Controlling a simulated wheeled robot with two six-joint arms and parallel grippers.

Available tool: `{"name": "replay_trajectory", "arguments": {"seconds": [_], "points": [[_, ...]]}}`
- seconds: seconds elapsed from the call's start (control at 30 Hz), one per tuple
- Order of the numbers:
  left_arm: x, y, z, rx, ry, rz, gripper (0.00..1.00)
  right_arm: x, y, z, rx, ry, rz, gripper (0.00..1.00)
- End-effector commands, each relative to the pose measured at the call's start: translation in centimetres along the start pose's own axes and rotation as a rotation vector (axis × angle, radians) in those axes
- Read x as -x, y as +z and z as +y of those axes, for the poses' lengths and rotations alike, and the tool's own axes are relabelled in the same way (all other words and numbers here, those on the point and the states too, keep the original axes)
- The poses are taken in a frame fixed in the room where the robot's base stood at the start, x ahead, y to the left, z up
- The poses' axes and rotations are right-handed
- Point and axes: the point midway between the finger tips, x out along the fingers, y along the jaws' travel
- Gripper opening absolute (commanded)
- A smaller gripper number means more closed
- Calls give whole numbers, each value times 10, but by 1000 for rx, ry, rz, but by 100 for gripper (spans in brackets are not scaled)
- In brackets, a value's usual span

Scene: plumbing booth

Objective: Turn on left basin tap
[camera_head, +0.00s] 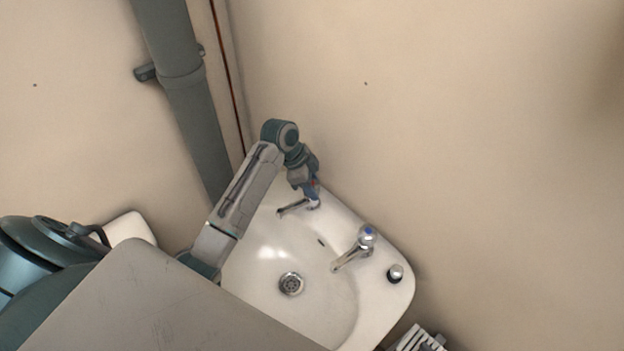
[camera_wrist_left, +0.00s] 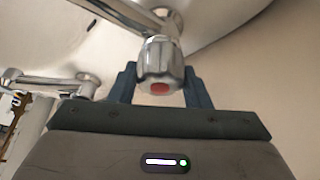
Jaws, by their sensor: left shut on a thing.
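The white basin (camera_head: 262,236) is fixed against the wall in the head view. Its left tap (camera_head: 294,207) is chrome; my left gripper (camera_head: 313,192) is over its handle and hides most of it. In the left wrist view the chrome handle with a red cap (camera_wrist_left: 160,75) sits between the two dark fingers of my left gripper (camera_wrist_left: 160,88), which is shut on it. The right tap (camera_head: 352,249) has a blue cap and stands apart from the gripper. I cannot tell whether water runs from the left spout. My right gripper is not in view.
A drain (camera_head: 291,284) lies in the bowl, and a small chrome knob (camera_head: 395,273) is on the right rim. A grey-green pipe (camera_head: 178,75) runs down the wall at left. A white ribbed object (camera_head: 416,340) is below the basin's right side.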

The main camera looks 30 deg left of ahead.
Motion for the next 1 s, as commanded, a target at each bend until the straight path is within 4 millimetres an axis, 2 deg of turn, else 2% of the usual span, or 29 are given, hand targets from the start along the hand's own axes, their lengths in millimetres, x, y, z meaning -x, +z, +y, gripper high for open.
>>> {"name": "replay_trajectory", "arguments": {"seconds": [0.03, 0.1, 0.6, 0.8, 1.0], "points": [[6, -2, 1, 36, -13, 0, 20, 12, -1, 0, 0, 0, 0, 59], [6, -3, 1, 96, -38, 0, 20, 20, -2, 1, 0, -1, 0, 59], [6, -3, 0, 535, -221, 1, 20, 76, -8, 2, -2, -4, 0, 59], [4, -2, -1, 710, -294, 1, 20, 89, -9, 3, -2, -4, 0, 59], [2, -1, -2, 884, -368, 3, 20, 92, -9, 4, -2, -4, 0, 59]]}}
